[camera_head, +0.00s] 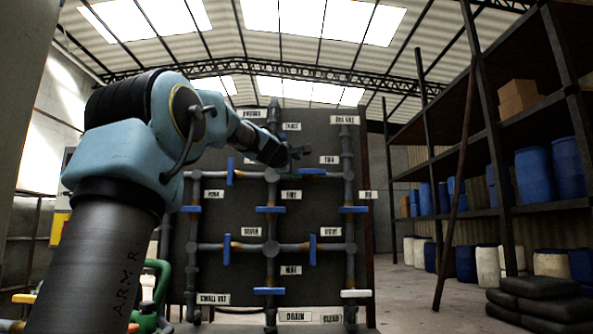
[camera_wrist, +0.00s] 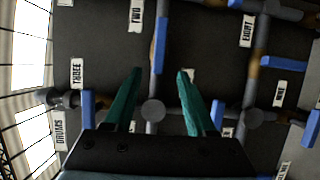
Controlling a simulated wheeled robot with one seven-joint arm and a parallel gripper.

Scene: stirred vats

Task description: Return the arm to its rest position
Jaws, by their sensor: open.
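My arm (camera_head: 130,130) rises at the left of the head view and reaches out to the upper part of a dark pipe panel (camera_head: 318,135). My gripper (camera_head: 292,153) is small there, in front of the panel near a level blue valve handle (camera_head: 313,171). In the wrist view my gripper (camera_wrist: 160,75) has two green fingers spread apart with nothing held between them. A blue handle (camera_wrist: 160,45) on a pipe shows beyond and between the fingertips. I cannot tell how far the fingers are from it.
The panel carries several blue handles, some level and some upright, a white handle (camera_head: 355,293) at lower right, and label plates. Shelves (camera_head: 500,205) with blue drums stand at right. Dark sacks (camera_head: 540,305) lie on the floor. Clear floor shows right of the panel.

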